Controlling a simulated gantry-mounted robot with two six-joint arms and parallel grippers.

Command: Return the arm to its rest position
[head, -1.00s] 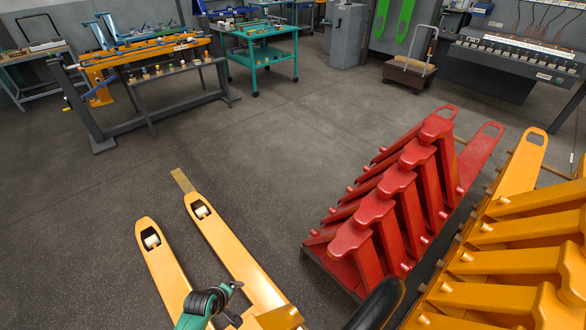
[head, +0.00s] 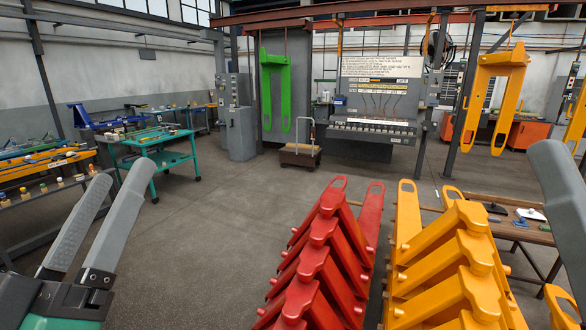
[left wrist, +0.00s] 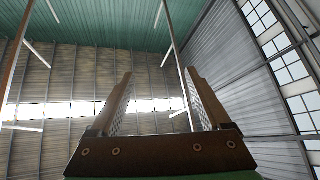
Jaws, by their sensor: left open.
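My left gripper (head: 121,174) is raised at the lower left of the head view, with two grey fingers apart and nothing between them. The left wrist view also shows its two fingers (left wrist: 158,75) apart and empty, pointing up toward the roof. A grey rounded part (head: 562,205) at the right edge of the head view looks like a finger of my right gripper. The rest of it is cut off, so its opening is not shown.
Red fork frames (head: 325,260) and yellow fork frames (head: 450,265) stand in rows at front centre and right. A teal cart (head: 158,160) and a workbench (head: 45,170) are at left. A green frame (head: 275,95) hangs at the back. The middle floor (head: 235,220) is open.

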